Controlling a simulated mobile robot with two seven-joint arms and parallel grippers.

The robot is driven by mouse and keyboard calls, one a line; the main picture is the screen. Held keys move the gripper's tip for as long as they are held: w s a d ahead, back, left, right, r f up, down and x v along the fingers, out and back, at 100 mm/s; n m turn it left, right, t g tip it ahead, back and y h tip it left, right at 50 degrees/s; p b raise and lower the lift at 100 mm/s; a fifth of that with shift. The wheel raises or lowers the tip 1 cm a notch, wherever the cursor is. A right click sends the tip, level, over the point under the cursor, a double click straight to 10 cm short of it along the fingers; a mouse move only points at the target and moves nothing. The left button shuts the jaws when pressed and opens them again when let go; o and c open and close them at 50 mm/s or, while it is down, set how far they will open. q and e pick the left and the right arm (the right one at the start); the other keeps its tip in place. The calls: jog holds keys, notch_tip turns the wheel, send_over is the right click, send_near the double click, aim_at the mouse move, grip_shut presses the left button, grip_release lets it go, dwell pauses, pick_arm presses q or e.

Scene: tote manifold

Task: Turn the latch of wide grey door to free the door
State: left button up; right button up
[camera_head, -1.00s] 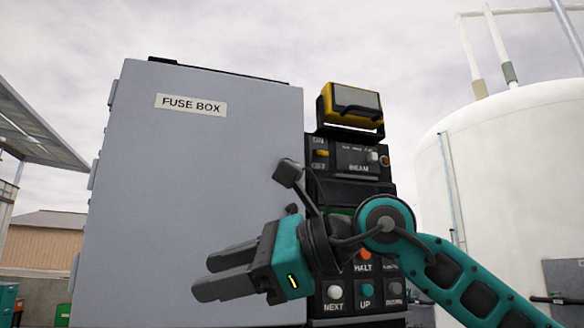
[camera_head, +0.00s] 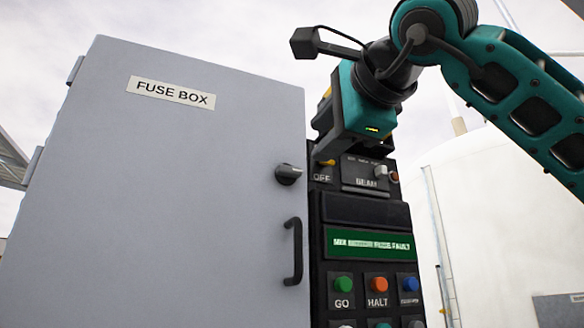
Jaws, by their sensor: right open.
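The wide grey door (camera_head: 160,190) of the fuse box fills the left half of the view, labelled FUSE BOX, and looks closed. Its dark latch knob (camera_head: 289,174) sits near the door's right edge, with a light grey mark on its right end. A black bar handle (camera_head: 293,250) is below it. My right gripper (camera_head: 317,138) is open and empty, above and to the right of the latch, its fingers pointing down and left. It appears apart from the latch, though depth is hard to judge. My left gripper is not in view.
A black control panel (camera_head: 362,215) stands just right of the door, with a green display (camera_head: 370,245), a yellow switch and coloured buttons such as GO (camera_head: 342,284) and HALT (camera_head: 379,285). A white tank (camera_head: 480,220) is behind at right.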

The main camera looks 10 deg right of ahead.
aim_at(291, 170)
jog(key=w, duration=0.3)
jog(key=w+a+p, duration=0.1)
jog(key=w, duration=0.3)
jog(key=w+a, duration=0.1)
jog(key=w, duration=0.2)
jog(key=shift+w+p, duration=0.3)
jog(key=shift+c, duration=0.4)
jog(key=shift+f, duration=0.1)
grip_shut()
